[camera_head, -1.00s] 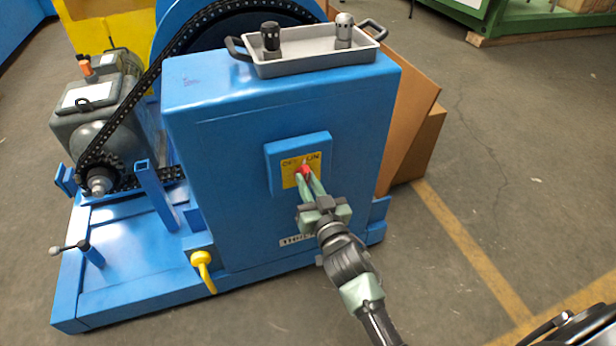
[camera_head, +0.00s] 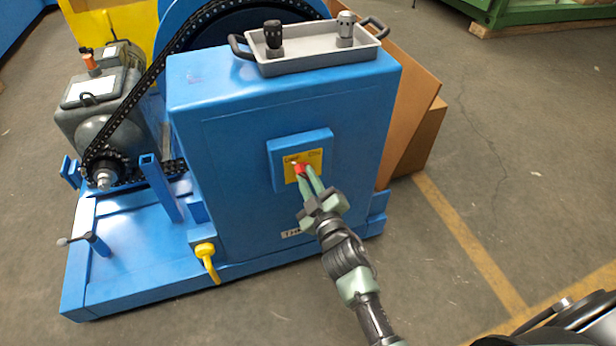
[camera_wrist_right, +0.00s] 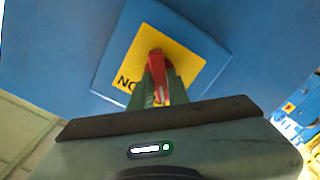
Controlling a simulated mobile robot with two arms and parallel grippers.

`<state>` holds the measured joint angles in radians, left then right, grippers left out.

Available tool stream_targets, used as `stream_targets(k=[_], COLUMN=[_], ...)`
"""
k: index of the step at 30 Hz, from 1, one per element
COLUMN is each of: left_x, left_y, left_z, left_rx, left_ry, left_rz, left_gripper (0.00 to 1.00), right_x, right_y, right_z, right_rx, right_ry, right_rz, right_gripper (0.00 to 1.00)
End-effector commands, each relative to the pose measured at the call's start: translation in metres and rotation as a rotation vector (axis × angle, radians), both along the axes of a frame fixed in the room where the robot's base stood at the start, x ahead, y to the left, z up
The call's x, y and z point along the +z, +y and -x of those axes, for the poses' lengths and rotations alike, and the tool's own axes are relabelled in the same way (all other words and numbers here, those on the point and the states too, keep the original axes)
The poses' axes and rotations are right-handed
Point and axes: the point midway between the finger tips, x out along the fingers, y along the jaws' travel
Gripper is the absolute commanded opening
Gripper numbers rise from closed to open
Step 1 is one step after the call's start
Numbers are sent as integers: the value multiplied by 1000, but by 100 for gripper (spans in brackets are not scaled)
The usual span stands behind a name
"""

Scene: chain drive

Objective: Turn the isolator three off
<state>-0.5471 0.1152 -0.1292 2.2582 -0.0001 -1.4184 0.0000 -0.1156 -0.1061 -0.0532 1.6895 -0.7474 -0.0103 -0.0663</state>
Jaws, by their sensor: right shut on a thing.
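The isolator is a blue box (camera_head: 272,160) with a yellow label plate (camera_head: 315,157) on the front of the blue cabinet (camera_head: 235,160). Its small red handle (camera_head: 300,168) now tilts up and left, towards the left-hand marking. My right gripper (camera_head: 305,172) is shut on this handle, reaching it from the lower right. In the right wrist view, the red handle (camera_wrist_right: 156,68) stands between the two green fingers, over the yellow plate (camera_wrist_right: 190,66). Part of the lettering is hidden. My left gripper is not in view.
A grey tray (camera_head: 300,66) with a black and a silver fitting sits on the cabinet top. A chain (camera_head: 137,105) runs from the wheel to the motor's sprocket at left. A yellow hook-like part (camera_head: 206,260) sticks out low at the cabinet's left.

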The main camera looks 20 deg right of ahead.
Motion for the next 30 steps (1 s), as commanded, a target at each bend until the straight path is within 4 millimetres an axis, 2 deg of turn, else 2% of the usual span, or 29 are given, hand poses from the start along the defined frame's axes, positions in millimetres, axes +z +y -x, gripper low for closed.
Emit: stream_targets(k=[9,23,24,25,26,30], left_x=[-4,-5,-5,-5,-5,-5], left_y=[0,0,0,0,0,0], left_z=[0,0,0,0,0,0], left_rx=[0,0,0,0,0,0], left_ry=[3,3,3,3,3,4], left_rz=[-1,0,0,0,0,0], left_gripper=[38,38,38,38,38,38], right_x=[0,0,0,0,0,0], right_y=[1,1,1,1,1,1], right_z=[0,0,0,0,0,0], right_rx=[1,1,1,1,1,1], right_ry=[-4,-4,-4,-4,-4,-4], right_rz=[89,102,102,101,101,100], right_gripper=[0,0,25,33,38,38])
